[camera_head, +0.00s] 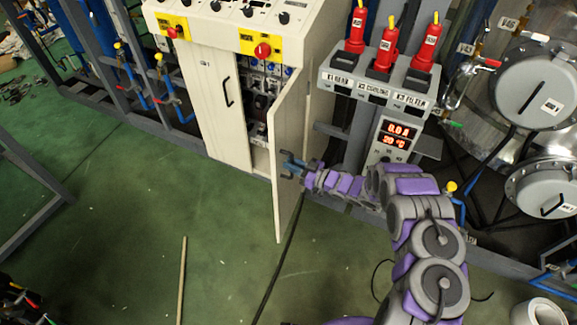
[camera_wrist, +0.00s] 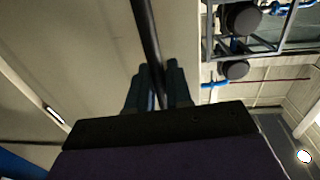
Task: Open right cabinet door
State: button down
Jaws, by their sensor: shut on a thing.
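The white control cabinet (camera_head: 222,85) stands at the upper middle in the head view. Its right door (camera_head: 290,150) is swung partly open, edge toward me, and the inside with switches and wiring shows behind it. The left door (camera_head: 213,110) with a black handle is closed. My gripper (camera_head: 287,165) is at the right door's outer face. In the wrist view my gripper (camera_wrist: 157,85) is shut on the dark bar of the right door's handle (camera_wrist: 147,35), which runs between the fingers. In the head view this handle is mostly hidden by my gripper.
A panel with several red switches (camera_head: 378,85) and a red digital display (camera_head: 398,133) stands right of the door. Metal tanks (camera_head: 545,85) are at the far right. A dark cable (camera_head: 280,265) and a thin rod (camera_head: 182,280) lie on the green floor, otherwise clear before the cabinet.

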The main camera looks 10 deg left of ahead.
jog(key=shift+w+d+r, duration=0.2)
jog(key=shift+w+d, duration=0.05)
jog(key=shift+d, duration=0.1)
jog(key=c, duration=1.2)
grip_release()
jog(key=shift+f, duration=0.1)
jog(key=shift+c, duration=0.2)
jog(key=shift+s, duration=0.1)
jog(key=p+v, duration=0.3)
jog(key=v, duration=1.4)
jog(key=shift+d, duration=0.2)
jog(key=shift+s+f, duration=0.1)
jog(key=shift+f, duration=0.05)
